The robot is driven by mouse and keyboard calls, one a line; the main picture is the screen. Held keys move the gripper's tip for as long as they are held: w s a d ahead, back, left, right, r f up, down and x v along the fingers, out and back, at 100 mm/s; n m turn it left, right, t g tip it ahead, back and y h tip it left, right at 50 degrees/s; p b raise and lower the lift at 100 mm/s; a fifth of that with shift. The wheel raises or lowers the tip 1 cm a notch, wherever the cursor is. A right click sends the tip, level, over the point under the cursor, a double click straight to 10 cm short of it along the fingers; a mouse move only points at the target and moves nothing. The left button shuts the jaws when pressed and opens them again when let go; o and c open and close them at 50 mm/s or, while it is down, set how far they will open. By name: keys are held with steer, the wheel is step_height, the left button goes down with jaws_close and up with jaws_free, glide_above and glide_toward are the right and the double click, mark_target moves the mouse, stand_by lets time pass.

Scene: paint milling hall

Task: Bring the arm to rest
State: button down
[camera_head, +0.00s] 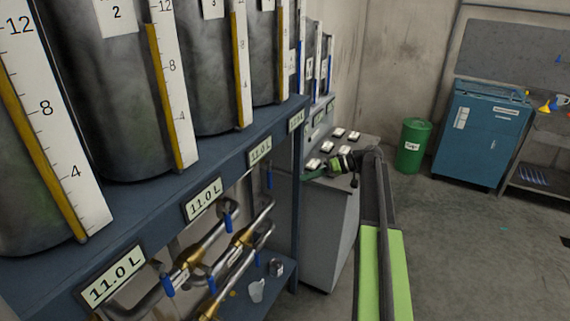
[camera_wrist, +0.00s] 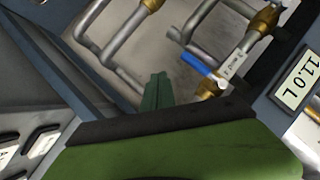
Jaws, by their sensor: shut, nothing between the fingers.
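My arm reaches forward from the lower right of the head view, with a green link and a dark link. My gripper (camera_head: 312,174) is at its far end, beside the rack's end post and over the near edge of the grey cabinet. In the wrist view my gripper (camera_wrist: 158,88) shows as green fingers close together, shut and empty. Beyond the fingers are grey pipes (camera_wrist: 128,35) and a valve with a blue handle (camera_wrist: 202,68). I cannot tell whether the fingers touch anything.
The blue rack (camera_head: 215,160) with large metal tanks (camera_head: 100,90) fills the left. The grey cabinet (camera_head: 335,225) holds several white-topped pieces. A green drum (camera_head: 412,146) and a blue cabinet (camera_head: 482,135) stand at the back.

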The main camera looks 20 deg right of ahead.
steer(key=s+a+f+m+g+h, duration=0.1)
steer(key=s+a+f, duration=0.2)
steer(key=a, duration=0.2)
steer(key=s+a+f+g+h, duration=0.2)
steer(key=s+a+f, duration=0.1)
steer(key=a, duration=0.2)
steer(key=s+a+f+m+g+h, duration=0.1)
steer(key=s+a+f, duration=0.15)
steer(key=a, duration=0.35)
steer(key=s+a+f+h, duration=0.1)
steer(key=s+a+h, duration=0.1)
steer(key=s, duration=0.2)
steer(key=s+a+f+m+g+h, duration=0.1)
steer(key=s+a+f+h, duration=0.1)
steer(key=s+h, duration=0.1)
steer(key=s+a+f+m+h, duration=0.1)
steer(key=s+a+f+h, duration=0.1)
steer(key=s, duration=0.4)
steer(key=shift+h, duration=0.3)
steer(key=shift+s, duration=0.1)
